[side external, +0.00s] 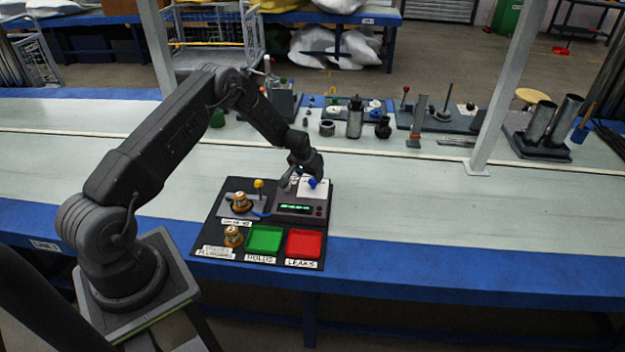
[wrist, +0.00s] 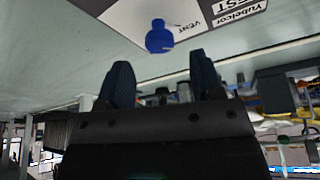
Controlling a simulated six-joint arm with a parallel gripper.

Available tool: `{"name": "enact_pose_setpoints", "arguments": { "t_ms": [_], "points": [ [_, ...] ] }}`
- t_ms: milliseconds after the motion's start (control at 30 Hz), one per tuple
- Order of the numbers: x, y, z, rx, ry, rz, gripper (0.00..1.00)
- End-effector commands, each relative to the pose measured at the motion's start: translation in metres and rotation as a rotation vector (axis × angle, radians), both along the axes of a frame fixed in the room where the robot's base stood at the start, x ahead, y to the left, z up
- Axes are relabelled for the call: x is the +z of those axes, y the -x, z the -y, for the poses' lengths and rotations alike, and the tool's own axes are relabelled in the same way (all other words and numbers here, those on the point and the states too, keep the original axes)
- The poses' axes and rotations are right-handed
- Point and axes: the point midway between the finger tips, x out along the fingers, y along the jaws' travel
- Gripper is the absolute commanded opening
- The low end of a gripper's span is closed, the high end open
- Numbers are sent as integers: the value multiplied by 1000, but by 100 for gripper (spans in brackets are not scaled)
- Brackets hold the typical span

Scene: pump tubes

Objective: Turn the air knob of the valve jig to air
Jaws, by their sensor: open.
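The blue air knob (side external: 312,183) sits on the white top of the valve jig (side external: 299,208), at the back right of the black board. In the wrist view the blue knob (wrist: 159,37) stands against the white plate, with the word VENT printed beside it. My gripper (side external: 300,178) is at the jig, close to the knob. In the wrist view its two fingers (wrist: 162,85) are spread apart with nothing between them, and the knob shows beyond the fingertips. I cannot tell whether a finger touches the knob in the side view. The jig's green display is lit.
The black board also bears a green tray (side external: 264,240), a red tray (side external: 304,244), a yellow-topped post (side external: 258,185) and two brass-coloured fittings (side external: 233,236). Several tools and fixtures line the bench's back edge. A grey post (side external: 508,90) stands at right. The bench right of the board is clear.

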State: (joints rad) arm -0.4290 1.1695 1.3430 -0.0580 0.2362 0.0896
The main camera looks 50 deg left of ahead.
Motion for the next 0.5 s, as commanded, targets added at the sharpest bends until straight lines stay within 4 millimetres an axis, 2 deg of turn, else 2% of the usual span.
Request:
{"name": "enact_pose_setpoints", "arguments": {
  "t_ms": [33, 200, 500],
  "points": [
    [-10, -3, -1, 0, 0, -1, 60],
    [-29, -11, -4, -1, -1, 1, 60],
    [-39, -15, -6, -1, 0, 0, 60]
  ]
}}
